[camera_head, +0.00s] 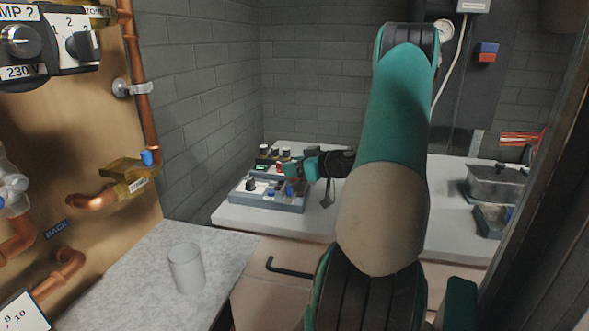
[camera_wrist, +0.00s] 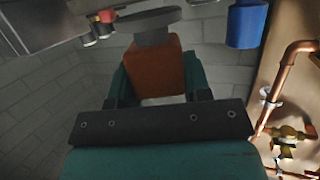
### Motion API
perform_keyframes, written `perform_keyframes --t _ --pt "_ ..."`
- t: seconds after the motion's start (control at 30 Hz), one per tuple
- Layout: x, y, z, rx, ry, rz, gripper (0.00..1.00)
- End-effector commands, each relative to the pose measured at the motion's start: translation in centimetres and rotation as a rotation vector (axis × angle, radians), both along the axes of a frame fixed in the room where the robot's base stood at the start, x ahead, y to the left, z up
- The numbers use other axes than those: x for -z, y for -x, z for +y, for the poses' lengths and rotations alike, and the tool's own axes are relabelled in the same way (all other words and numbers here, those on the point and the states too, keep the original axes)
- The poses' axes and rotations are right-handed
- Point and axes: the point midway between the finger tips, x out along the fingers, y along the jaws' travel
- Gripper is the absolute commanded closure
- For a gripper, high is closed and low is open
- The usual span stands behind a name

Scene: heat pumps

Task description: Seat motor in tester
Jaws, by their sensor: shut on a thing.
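The motor, an orange-brown block (camera_wrist: 158,65) with a grey flat end piece, sits between the two teal fingers of my gripper (camera_wrist: 157,82) in the wrist view. The fingers are shut on its sides. In the head view my gripper (camera_head: 292,168) is at the back bench, just above the tester. The tester, a grey-blue box (camera_head: 285,205) with knobs and a blue part on top, lies on the bench. The motor is mostly hidden in the head view; I cannot tell whether it touches the tester.
Several small knobbed parts (camera_head: 265,152) stand behind the tester, near the brick wall. Copper pipes (camera_head: 140,85) run along the left board.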

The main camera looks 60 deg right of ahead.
Motion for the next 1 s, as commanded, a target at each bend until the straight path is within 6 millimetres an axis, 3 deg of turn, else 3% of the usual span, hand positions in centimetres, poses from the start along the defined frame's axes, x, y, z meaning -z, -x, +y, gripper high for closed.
perform_keyframes --t 1.0 --pt "1.3 0.0 0.0 0.000 0.000 -0.001 0.84"
